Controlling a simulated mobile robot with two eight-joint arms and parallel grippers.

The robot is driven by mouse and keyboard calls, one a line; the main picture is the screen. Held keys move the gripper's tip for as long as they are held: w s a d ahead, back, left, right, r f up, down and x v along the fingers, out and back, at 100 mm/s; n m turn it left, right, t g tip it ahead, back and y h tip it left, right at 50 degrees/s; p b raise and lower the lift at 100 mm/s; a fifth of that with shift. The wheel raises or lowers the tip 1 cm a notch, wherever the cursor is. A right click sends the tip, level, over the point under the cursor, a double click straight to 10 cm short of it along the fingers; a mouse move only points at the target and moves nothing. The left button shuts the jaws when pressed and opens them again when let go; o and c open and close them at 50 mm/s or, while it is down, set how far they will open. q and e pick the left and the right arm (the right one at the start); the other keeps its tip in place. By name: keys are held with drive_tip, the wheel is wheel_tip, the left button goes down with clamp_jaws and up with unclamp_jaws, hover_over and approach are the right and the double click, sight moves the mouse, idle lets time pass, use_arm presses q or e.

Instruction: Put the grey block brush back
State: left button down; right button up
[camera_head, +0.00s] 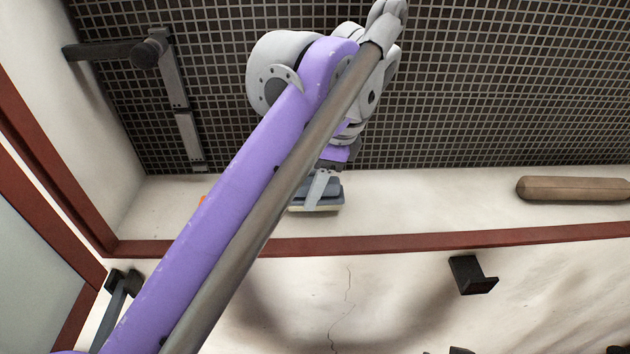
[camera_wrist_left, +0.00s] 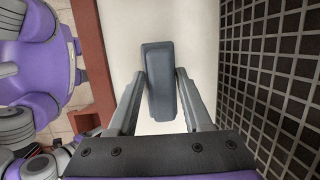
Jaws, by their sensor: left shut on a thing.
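The grey block brush (camera_head: 316,198) is a blue-grey block with a pale underside in the head view. It is over the white strip between the black grid and the dark red edge. I cannot tell whether it touches the white surface. My left gripper (camera_head: 321,186) is shut on it. In the left wrist view, the brush (camera_wrist_left: 158,78) sits between the two grey fingers of the gripper (camera_wrist_left: 160,90), slightly tilted, its far end reaching past the fingertips. My left arm hides part of the strip in the head view. My right gripper is not in view.
A brown wooden cylinder (camera_head: 572,189) lies on the white strip at the right. A dark bracket (camera_head: 470,274) is below the red edge (camera_head: 400,241). A grey bar (camera_head: 186,125) lies against the black grid (camera_head: 500,90) at upper left. The strip between brush and cylinder is clear.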

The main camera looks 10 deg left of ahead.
use_arm(q)
drive_tip(key=shift+s+d+f, duration=0.2)
drive_tip(key=shift+s+d, duration=0.15)
drive_tip(key=shift+s, duration=0.35)
drive_tip(key=shift+w+a, duration=0.1)
drive_tip(key=shift+a, duration=0.05)
drive_tip(key=c, duration=0.5)
unclamp_jaws()
drive_tip(key=shift+w+a+f, duration=0.15)
drive_tip(key=shift+w+f, duration=0.1)
drive_tip(key=shift+w, duration=0.2)
drive_tip(key=shift+o, duration=0.9)
drive_tip(key=shift+s, duration=0.1)
drive_tip(key=shift+s+r, duration=0.1)
drive_tip(key=shift+s, duration=0.1)
drive_tip(key=shift+w+r, duration=0.1)
drive_tip(key=shift+r, duration=0.05)
drive_tip(key=shift+d+r, duration=0.2)
drive_tip(key=shift+r, duration=0.2)
drive_tip(key=d+r, duration=0.1)
drive_tip(key=d, duration=0.3)
drive_tip(key=s+d+r, duration=0.1)
drive_tip(key=d, duration=0.3)
drive_tip(key=s+d+r+p, duration=0.1)
drive_tip(key=d, duration=0.4)
drive_tip(key=shift+r, duration=0.4)
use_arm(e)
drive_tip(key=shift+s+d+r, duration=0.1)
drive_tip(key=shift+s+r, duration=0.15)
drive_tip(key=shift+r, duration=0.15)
